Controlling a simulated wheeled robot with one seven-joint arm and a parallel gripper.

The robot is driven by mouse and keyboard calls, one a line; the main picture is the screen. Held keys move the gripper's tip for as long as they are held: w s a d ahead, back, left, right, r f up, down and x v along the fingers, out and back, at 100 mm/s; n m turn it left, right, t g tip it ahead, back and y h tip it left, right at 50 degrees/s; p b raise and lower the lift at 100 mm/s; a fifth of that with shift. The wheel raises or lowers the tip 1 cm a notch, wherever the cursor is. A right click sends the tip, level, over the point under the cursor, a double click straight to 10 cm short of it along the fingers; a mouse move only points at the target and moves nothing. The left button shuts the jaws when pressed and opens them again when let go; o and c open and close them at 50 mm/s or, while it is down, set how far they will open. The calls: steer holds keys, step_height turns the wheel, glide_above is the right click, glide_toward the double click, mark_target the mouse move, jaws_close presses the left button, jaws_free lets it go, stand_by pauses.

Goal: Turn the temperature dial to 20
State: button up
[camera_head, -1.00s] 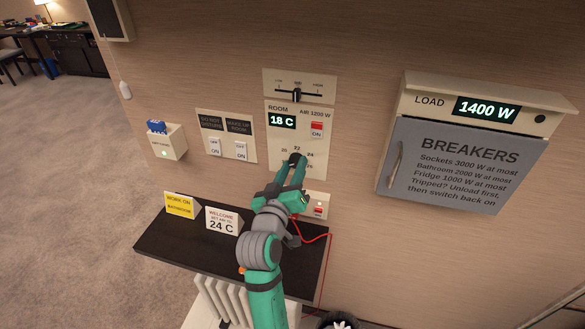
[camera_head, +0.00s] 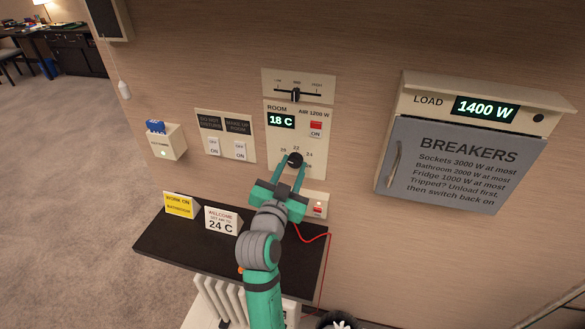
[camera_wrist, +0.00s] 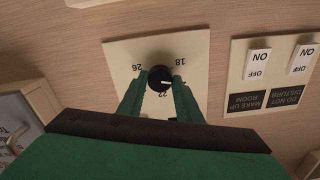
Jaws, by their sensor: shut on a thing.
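The round black temperature dial (camera_head: 295,159) sits on the cream room panel (camera_head: 281,170), below the green 18 C readout (camera_head: 281,121). My gripper (camera_head: 292,164) reaches up from below, with its green fingers on either side of the dial. In the wrist view, which shows the panel upside down, my gripper (camera_wrist: 160,82) is shut on the dial (camera_wrist: 158,75). The dial's white mark points between 18 and 22, toward the right-hand finger. That finger hides the scale there.
A slider (camera_head: 296,95) sits above the panel and a red switch (camera_head: 316,127) right of the readout. Another switch box (camera_head: 317,207) is just right of my gripper. Do-not-disturb switches (camera_head: 226,137) are to the left. A dark shelf (camera_head: 170,234) with cards lies below.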

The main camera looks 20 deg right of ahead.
steer(key=shift+m, duration=1.2)
steer(key=o, duration=1)
steer(key=shift+o, duration=0.2)
steer(key=v, duration=1)
steer(key=shift+s+a, duration=0.3)
